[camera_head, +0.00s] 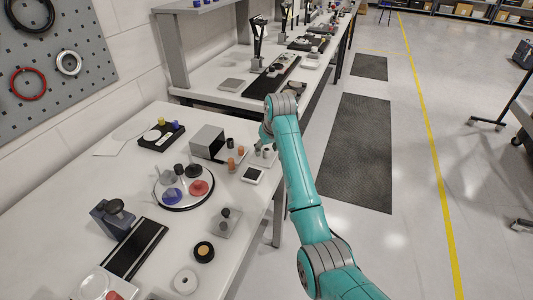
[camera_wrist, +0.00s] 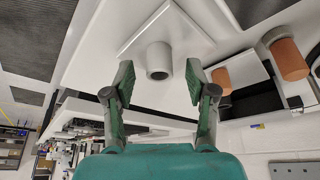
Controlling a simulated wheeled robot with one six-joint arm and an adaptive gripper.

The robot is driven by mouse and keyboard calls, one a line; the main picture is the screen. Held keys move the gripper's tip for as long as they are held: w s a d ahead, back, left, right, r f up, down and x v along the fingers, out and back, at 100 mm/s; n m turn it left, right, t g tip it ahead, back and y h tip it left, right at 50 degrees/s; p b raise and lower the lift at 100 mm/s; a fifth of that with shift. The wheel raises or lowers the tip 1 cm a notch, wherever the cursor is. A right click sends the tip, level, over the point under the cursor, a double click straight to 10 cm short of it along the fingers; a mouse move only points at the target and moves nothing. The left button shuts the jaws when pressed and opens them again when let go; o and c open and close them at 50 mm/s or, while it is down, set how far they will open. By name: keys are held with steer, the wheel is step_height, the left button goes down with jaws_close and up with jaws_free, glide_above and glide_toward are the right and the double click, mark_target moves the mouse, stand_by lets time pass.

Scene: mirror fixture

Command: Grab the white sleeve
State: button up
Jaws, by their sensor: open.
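The white sleeve (camera_wrist: 158,60) is a short hollow cylinder standing on a white square plate (camera_wrist: 172,30) in the wrist view. My gripper (camera_wrist: 160,80) is open, one finger to the left of the sleeve and one to the right in the picture. The fingers seem apart from it, with a gap on each side. In the head view my gripper (camera_head: 261,147) is at the right edge of the near table, small and partly hidden by my own arm. A small pale piece beside it, perhaps the sleeve (camera_head: 267,151), is hard to make out there.
Orange cylinders (camera_wrist: 289,58) stand close by on the right in the wrist view. In the head view, a grey box (camera_head: 207,141), a white device with a dark screen (camera_head: 253,174) and a round tray (camera_head: 160,196) of coloured pieces share the table (camera_head: 120,175).

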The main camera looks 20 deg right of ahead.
steer(key=shift+w+f, duration=0.2)
steer(key=shift+f, duration=0.4)
steer(key=c, duration=0.8)
steer(key=shift+c, duration=0.2)
steer(key=shift+r, duration=0.1)
